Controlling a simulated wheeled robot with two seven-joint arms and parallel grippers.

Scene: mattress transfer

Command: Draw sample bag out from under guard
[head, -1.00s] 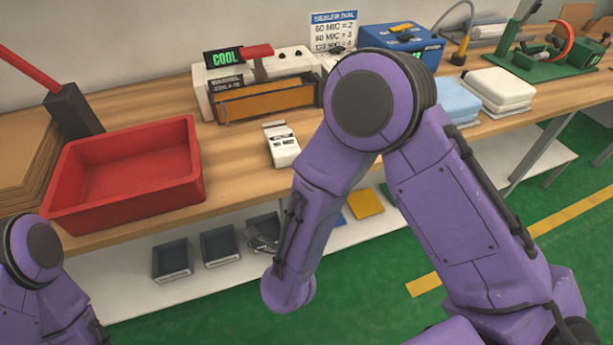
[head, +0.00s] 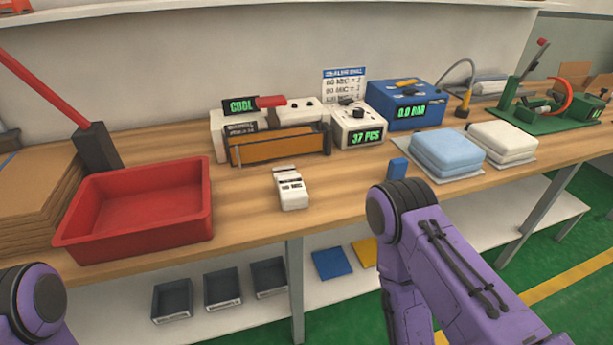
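The sealer (head: 219,138) stands at the back of the bench with a green COOL display (head: 240,105) and a red handle (head: 270,101). A brown-orange guard (head: 280,147) spans its front. I cannot make out a sample bag under the guard. A small white item with a printed label (head: 290,188) lies on the bench in front of the guard, apart from it; I cannot tell if it is a bag. Both my purple arms show only in part, at bottom left and lower right. Neither gripper is in view.
A red tray (head: 135,212) stands left on the bench (head: 245,205). Right of the sealer are a counter box reading 37 PCS (head: 358,127), a blue box (head: 405,108), a small blue block (head: 398,168), and blue (head: 447,152) and white (head: 502,142) stacks. Bins sit on the lower shelf (head: 225,335).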

